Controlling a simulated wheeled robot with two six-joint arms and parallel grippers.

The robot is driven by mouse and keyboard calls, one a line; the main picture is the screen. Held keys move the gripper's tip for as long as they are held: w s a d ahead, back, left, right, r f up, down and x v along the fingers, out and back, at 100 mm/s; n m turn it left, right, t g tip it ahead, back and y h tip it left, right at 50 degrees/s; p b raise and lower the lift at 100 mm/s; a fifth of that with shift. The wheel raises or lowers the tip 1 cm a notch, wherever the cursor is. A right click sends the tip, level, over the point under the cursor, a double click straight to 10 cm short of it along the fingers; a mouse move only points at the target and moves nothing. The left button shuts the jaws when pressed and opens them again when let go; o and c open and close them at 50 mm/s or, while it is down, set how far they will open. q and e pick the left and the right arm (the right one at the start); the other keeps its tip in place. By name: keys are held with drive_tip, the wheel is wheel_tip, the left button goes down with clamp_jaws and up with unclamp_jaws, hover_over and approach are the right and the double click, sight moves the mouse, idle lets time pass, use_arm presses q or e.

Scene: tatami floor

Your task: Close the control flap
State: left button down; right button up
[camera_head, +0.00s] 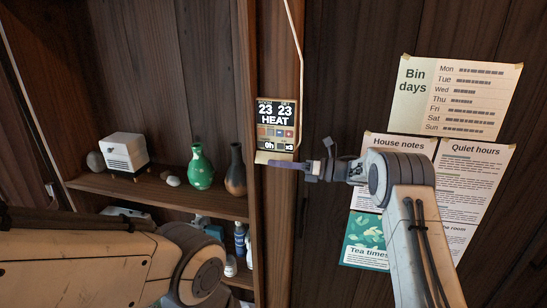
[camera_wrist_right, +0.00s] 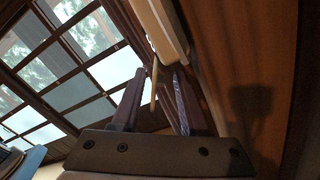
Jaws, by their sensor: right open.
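The control panel (camera_head: 277,122) is a dark display reading 23, 23 and HEAT, fixed to a wooden post. A cream flap (camera_head: 265,156) sticks out at its lower edge, so it stands open. The panel's cream casing (camera_wrist_right: 163,30) shows at the top of the right wrist view, and the flap (camera_wrist_right: 154,88) appears there as a thin strip. My right gripper (camera_head: 276,164) is just below the panel; its fingers (camera_wrist_right: 165,75) are apart and the flap shows between them. I cannot tell whether they touch it. My left arm comes in at lower left; its gripper is not visible.
A wooden shelf (camera_head: 157,193) on the left holds a white box (camera_head: 124,152), a green vase (camera_head: 200,168) and a dark vase (camera_head: 236,170). Paper notices (camera_head: 455,100) hang on the dark wall at right. A cable runs up from the panel.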

drive_tip(key=shift+x, duration=0.9)
drive_tip(key=shift+s, duration=0.1)
clamp_jaws()
